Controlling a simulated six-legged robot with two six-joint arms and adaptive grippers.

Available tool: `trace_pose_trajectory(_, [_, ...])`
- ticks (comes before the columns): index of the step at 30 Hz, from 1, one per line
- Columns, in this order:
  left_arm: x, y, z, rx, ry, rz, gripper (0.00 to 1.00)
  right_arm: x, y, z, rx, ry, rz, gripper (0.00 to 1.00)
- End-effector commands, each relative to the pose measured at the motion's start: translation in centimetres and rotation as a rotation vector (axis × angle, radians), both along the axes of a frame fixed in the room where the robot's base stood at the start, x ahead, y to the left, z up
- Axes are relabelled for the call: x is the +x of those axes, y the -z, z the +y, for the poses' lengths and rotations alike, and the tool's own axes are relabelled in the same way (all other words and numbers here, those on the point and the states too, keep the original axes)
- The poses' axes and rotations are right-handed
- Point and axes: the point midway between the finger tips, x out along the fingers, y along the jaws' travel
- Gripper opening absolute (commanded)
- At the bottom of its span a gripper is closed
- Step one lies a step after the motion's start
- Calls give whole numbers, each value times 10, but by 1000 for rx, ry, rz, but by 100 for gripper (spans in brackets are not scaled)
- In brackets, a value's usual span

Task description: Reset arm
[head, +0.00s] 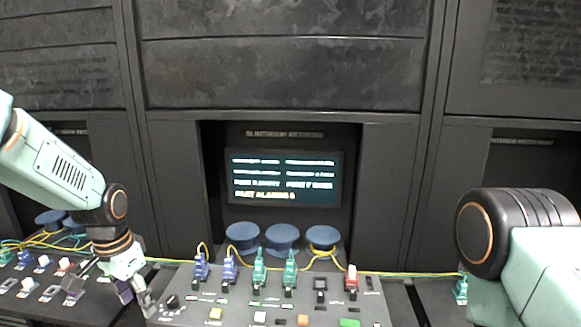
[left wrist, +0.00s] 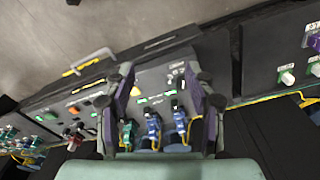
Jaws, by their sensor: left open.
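My left gripper (head: 136,290) comes in from the left and points down near the left end of the grey control panel (head: 205,316). Its two fingers are apart and nothing shows between them. In the left wrist view the left gripper (left wrist: 165,105) spreads over the panel, with blue connectors (left wrist: 152,128) seen between and below its fingers. My right arm (head: 540,255) fills the lower right of the head view. Its gripper is out of the picture.
The panel holds blue connectors (head: 201,268), green connectors (head: 259,270) and a red one (head: 351,280). Blue spools (head: 282,238) with yellow cable stand behind. A lit screen (head: 284,178) sits in a recess. Another panel with switches (head: 42,262) lies at the left.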

Motion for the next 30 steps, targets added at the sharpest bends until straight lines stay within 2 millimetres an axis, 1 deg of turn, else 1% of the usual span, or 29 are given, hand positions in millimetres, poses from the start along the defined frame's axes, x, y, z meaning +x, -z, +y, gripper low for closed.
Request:
trace_pose_trajectory(3, [12,4,-4,-13,-48,-70,55,0,0,0,0,0,0,40])
trace_pose_trajectory(7, [19,10,-11,-36,-105,-143,55,0,0,0,0,0,0,40])
trace_pose_trajectory(9, [21,17,-16,-50,-138,-184,55,0,1,0,0,0,0,40])
trace_pose_trajectory(11, [18,30,-22,-64,-172,-213,55,0,5,0,0,0,0,40])
trace_pose_trajectory(14, [7,64,-34,-88,-235,-257,55,0,17,0,0,0,0,40])
trace_pose_trajectory(15, [-1,82,-39,-97,-265,-270,55,0,23,0,0,0,0,40])
trace_pose_trajectory(17, [-18,113,-47,-110,-309,-284,55,0,35,0,0,0,0,40])
trace_pose_trajectory(18, [-32,135,-52,-119,-334,-288,55,0,44,0,0,0,0,40])
trace_pose_trajectory(20, [-55,168,-59,-125,-377,-289,55,0,58,0,0,0,0,40])
trace_pose_trajectory(21, [-71,188,-62,-127,-404,-288,55,0,67,0,0,0,0,40])
trace_pose_trajectory(23, [-96,216,-66,-125,-437,-282,55,0,80,0,0,0,1,40])
trace_pose_trajectory(24, [-113,233,-68,-122,-456,-274,55,0,88,0,0,0,1,40])
trace_pose_trajectory(26, [-140,257,-71,-115,-479,-256,55,0,101,0,0,0,1,40])
trace_pose_trajectory(27, [-157,272,-73,-107,-492,-243,55,0,109,0,0,0,1,40])
trace_pose_trajectory(29, [-184,293,-74,-97,-507,-218,55,0,121,0,0,0,1,40])
trace_pose_trajectory(30, [-202,307,-75,-87,-512,-199,55,0,129,0,0,0,1,40])
